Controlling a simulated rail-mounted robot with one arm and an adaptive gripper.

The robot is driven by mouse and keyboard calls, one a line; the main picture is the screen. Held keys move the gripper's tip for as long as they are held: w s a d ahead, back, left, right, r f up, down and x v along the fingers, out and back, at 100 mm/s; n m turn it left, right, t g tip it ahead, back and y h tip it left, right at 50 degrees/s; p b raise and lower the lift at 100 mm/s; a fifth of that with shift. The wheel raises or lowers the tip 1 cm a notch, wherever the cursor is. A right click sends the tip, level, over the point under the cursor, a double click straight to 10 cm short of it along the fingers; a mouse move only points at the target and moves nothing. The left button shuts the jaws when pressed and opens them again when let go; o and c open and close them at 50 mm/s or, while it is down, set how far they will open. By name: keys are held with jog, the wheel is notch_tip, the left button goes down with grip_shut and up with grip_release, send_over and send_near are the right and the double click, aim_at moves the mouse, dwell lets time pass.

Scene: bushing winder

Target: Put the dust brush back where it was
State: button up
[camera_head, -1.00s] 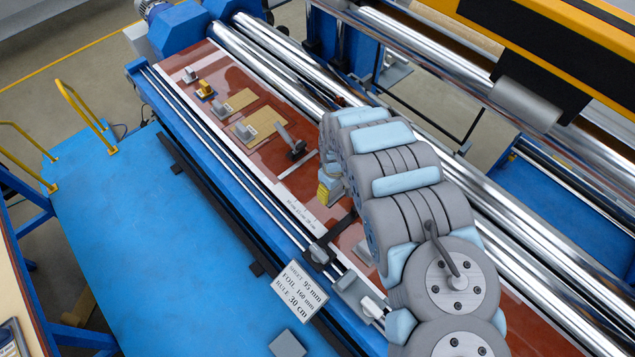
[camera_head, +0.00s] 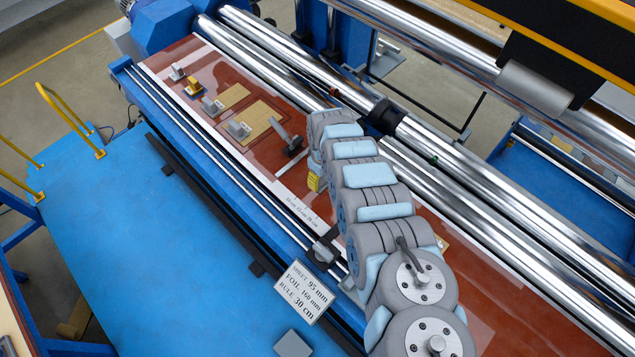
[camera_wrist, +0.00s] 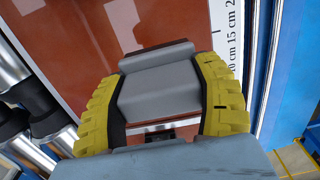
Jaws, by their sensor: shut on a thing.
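In the head view only a yellow finger of my gripper (camera_head: 313,183) shows beside the table's printed ruler strip (camera_head: 297,208); the held thing is hidden by my arm.
A grey-handled tool with a dark head (camera_head: 287,137) lies just up-left of my gripper. Several small blocks (camera_head: 239,130) and tan sheets (camera_head: 266,122) lie farther up the table. Shiny rollers (camera_head: 450,165) run along the right. A blue rail edge (camera_head: 190,122) and a sign (camera_head: 303,291) border the left.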

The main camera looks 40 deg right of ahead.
aim_at(321, 182)
jog(key=shift+w+d+f+b, duration=0.2)
jog(key=shift+w+f+b, duration=0.45)
jog(key=shift+b, duration=0.1)
jog(key=shift+w+d+f+b, duration=0.1)
jog(key=shift+w+f+b, duration=0.1)
jog(key=shift+f+b, duration=1.6)
jog(key=shift+b, duration=0.2)
jog(key=shift+f, duration=0.1)
jog(key=o, duration=1.2)
